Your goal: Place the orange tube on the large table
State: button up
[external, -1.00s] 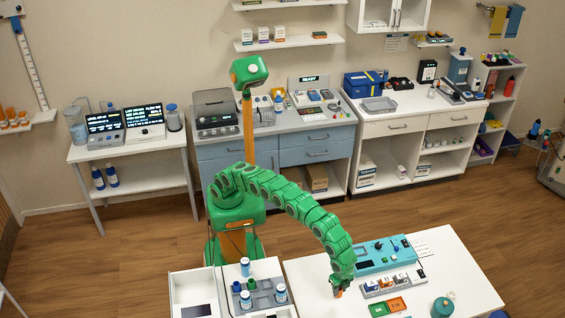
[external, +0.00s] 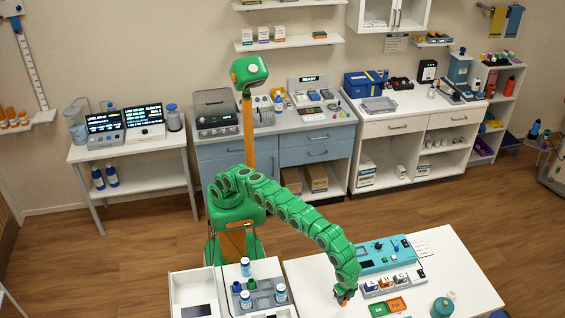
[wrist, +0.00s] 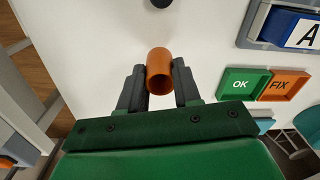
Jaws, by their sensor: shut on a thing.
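The orange tube (wrist: 159,66) is held between the two dark fingers of my gripper (wrist: 158,90) in the wrist view; its open end faces the camera. In the external view my gripper (external: 343,299) is low over the white large table (external: 455,278), near its front left part. The tube is hard to make out there, with only a small orange patch at the fingertips. I cannot tell whether the tube touches the tabletop.
Green OK and orange FIX trays (external: 388,307) lie right of my gripper. Behind them are the A-B-C block holder (external: 392,283) and a teal panel (external: 385,255). A teal round container (external: 442,307) stands at the right. A white unit with bottles (external: 252,290) is at the left.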

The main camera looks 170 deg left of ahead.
jog(key=shift+f, duration=1.55)
jog(key=o, duration=1)
jog(key=shift+f, duration=0.1)
jog(key=shift+d+r, duration=0.15)
jog(key=shift+r, duration=5.95)
